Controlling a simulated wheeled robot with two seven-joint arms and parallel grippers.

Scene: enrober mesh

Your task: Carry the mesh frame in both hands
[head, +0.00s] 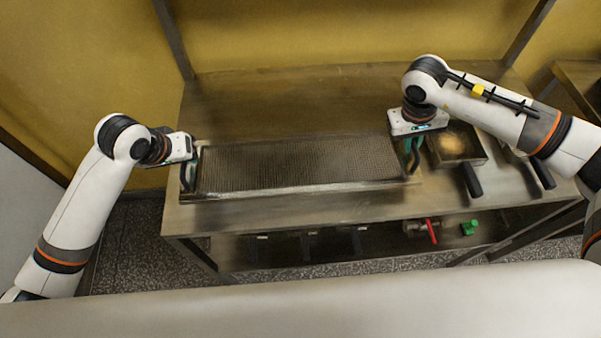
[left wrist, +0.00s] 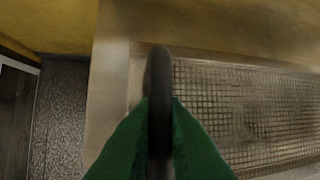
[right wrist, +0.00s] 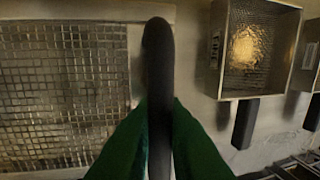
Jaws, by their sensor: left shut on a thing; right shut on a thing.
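The mesh frame (head: 300,165) is a long metal rectangle with a fine wire grid, lying level at or just above the steel table; I cannot tell whether it touches. Its grid also shows in the left wrist view (left wrist: 245,110) and the right wrist view (right wrist: 60,90). My left gripper (head: 187,178) is at its left end, with green fingers shut on a dark handle (left wrist: 158,90). My right gripper (head: 412,160) is at its right end, shut on the other dark handle (right wrist: 158,80). The fingertips are partly hidden in the head view.
The steel table (head: 290,95) is clear behind the frame. A square pan (head: 474,150) with golden contents and a black handle stands close to my right gripper, with another handled pan beside it. A red-handled valve (head: 432,231) and a green item (head: 469,228) are below the tabletop.

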